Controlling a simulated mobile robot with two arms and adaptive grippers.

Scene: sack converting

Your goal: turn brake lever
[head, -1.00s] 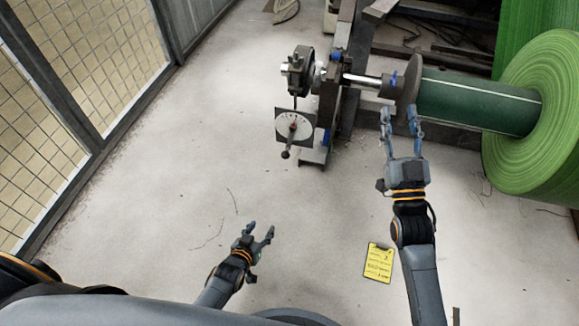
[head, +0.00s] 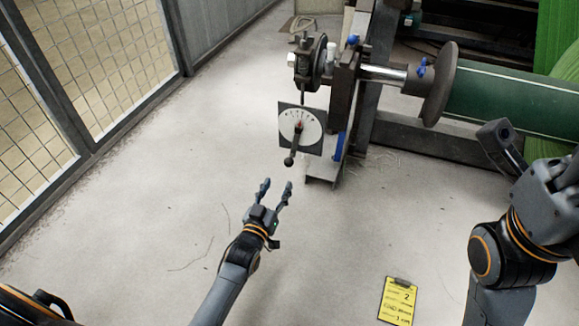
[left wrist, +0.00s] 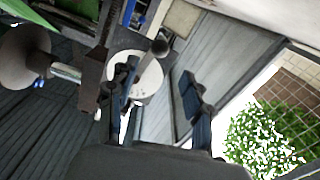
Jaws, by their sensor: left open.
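The brake lever (head: 293,146) is a short dark rod with a round knob on a white dial (head: 310,124) with a square dark plate. In the head view it points down and slightly left. My left gripper (head: 275,189) is open and empty, below and a little left of the knob, apart from it. In the left wrist view the knob (left wrist: 160,47) shows beyond the open fingers (left wrist: 156,88), and the dial (left wrist: 149,82) lies partly behind the left finger. My right gripper (head: 530,165) is at the right edge; its jaw state is unclear.
The brake stand (head: 345,90) carries a shaft with a disc (head: 441,85) and the green roll core (head: 500,105). A mesh fence (head: 85,60) runs along the left. A yellow clipboard (head: 398,302) lies on the floor. The floor left of the stand is clear.

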